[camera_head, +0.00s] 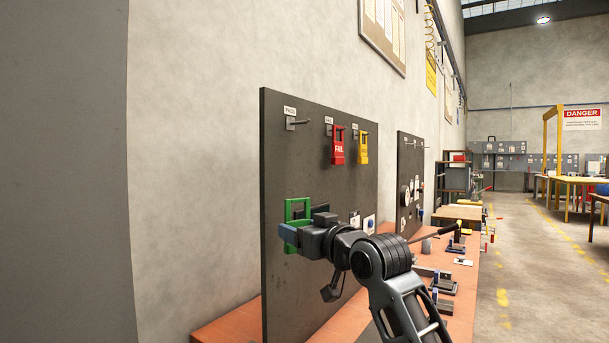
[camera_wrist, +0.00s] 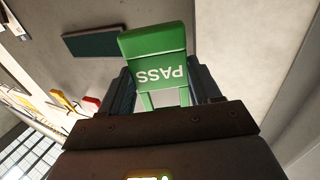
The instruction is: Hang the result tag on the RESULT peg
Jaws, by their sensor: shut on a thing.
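A green tag (camera_head: 288,210) is held in my gripper (camera_head: 304,228), in front of the lower left part of the dark upright board (camera_head: 325,180). In the wrist view the tag (camera_wrist: 155,45) reads PASS upside down, and its open frame end lies between my two fingers (camera_wrist: 163,90). At the board's top left, a peg (camera_head: 297,122) under a label that seems to read PASS is bare. No label reading RESULT can be made out. My fingers and wrist hide part of the tag and of the board behind.
A red FAIL tag (camera_head: 338,148) and a yellow tag (camera_head: 363,147) hang from the board's other top pegs. Small fittings (camera_head: 369,222) sit lower right on it. A second board (camera_head: 411,180) and a workbench (camera_head: 460,282) with tools lie to the right.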

